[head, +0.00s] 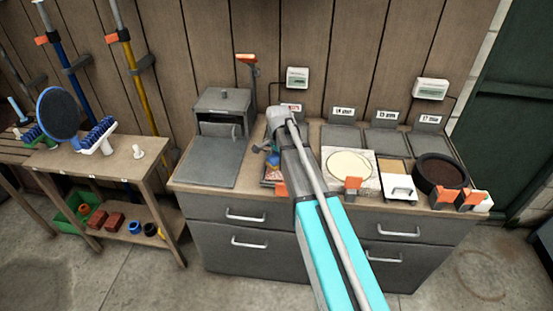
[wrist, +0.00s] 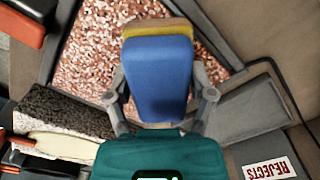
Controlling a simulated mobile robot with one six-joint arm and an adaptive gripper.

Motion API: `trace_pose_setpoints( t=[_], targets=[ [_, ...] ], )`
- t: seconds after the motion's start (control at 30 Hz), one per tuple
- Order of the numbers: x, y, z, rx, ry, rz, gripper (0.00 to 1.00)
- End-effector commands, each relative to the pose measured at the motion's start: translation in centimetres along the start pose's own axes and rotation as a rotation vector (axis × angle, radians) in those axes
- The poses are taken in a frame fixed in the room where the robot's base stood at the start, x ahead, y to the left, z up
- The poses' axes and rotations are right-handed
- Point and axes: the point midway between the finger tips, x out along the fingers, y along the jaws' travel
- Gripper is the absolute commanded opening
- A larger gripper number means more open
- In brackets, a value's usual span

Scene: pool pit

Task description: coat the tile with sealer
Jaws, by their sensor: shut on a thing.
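A speckled pink-and-white tile (wrist: 105,45) lies in a grey frame beyond my gripper in the wrist view. A small part of it (head: 272,173) shows left of my arm in the head view. My gripper (wrist: 160,97) is shut on a blue block (wrist: 158,75) with a tan, sponge-like layer (wrist: 158,28) along its far edge. The block is above part of the tile in the wrist view and hides it. I cannot tell whether the tan layer touches the tile. In the head view my arm mostly hides the gripper and block.
A "REJECTS" label (wrist: 268,169) is near my gripper. To the right are a pale square with a cream disc (head: 349,165), a white-handled tool (head: 400,188) and a dark round pan (head: 417,181). A grey machine (head: 222,104) stands left. Labelled trays (head: 382,142) line the back.

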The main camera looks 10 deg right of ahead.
Motion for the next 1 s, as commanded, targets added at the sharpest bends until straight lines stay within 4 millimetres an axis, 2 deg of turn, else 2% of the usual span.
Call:
trace_pose_setpoints(
  t=[0.27, 0.7, 1.0],
  targets=[
    [0.0, 0.5, 0.5, 0.000, 0.000, 0.000, 0.32],
    [0.2, 2.4, 2.5, -0.001, -0.001, 0.001, 0.33],
    [0.2, 2.6, 2.7, -0.001, -0.002, 0.003, 0.33]
  ],
)
